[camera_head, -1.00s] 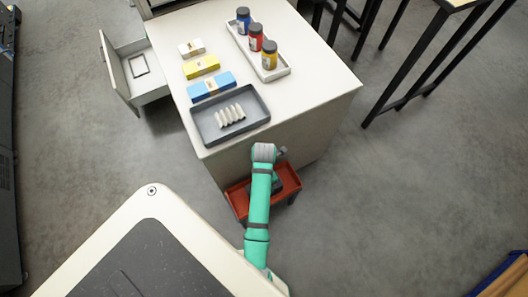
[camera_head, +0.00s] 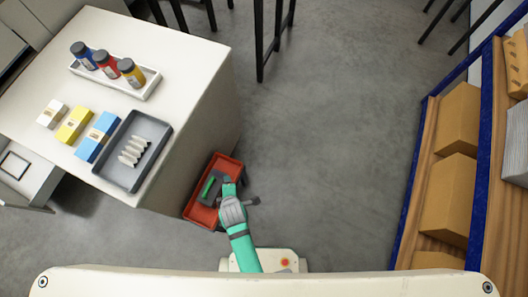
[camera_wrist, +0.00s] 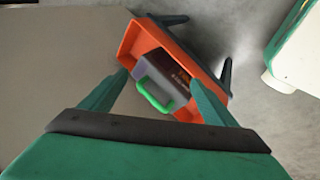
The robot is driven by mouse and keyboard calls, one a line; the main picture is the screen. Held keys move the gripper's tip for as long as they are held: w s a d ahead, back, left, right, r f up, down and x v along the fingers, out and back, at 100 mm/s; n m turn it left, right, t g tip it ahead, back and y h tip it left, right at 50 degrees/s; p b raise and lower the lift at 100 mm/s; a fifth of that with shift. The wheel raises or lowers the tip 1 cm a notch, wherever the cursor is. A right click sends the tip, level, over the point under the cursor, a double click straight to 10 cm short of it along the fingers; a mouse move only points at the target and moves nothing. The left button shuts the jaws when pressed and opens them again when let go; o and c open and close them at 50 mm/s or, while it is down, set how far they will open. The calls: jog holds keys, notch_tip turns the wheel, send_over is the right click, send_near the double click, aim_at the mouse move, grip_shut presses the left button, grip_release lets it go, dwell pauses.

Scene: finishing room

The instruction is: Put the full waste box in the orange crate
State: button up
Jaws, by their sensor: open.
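The orange crate (camera_head: 190,212) stands on short dark legs beside the cabinet's side, below its top. The waste box (camera_head: 209,188), dark grey with a green handle, lies inside the crate. In the wrist view the box (camera_wrist: 172,73) shows a grey front, the green handle and a dark printed face; the crate's orange wall (camera_wrist: 128,40) surrounds it. My gripper (camera_wrist: 158,78) is open and empty, its two fingers apart on either side of the view of the box. In the head view my wrist hides part of the crate's right side.
The cabinet top (camera_head: 185,60) holds a grey tray (camera_head: 122,178) of white pieces, small boxes and a rack of jars. A drawer (camera_head: 22,180) is open at left. A shelf with cardboard boxes (camera_head: 448,195) stands at right. The floor between is clear.

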jog(key=s+d+r+m+t+h, duration=0.1)
jog(key=s+d+r+m+t, duration=0.2)
jog(key=r, duration=0.6)
jog(key=s+d+r+m+t, duration=0.3)
jog(key=d+r+m, duration=0.3)
jog(key=r+m, duration=0.3)
jog(key=s+d+r+m+t+h, duration=0.1)
jog(key=s+d+r+m+t, duration=0.3)
jog(key=r+m, duration=0.3)
notch_tip(320, 180, up, 4)
jog(key=shift+s+d+r+h, duration=0.2)
jog(key=shift+s+d+h, duration=0.1)
jog(key=shift+s+d, duration=0.4)
jog(key=shift+w+d, duration=0.1)
jog(key=shift+w, duration=0.05)
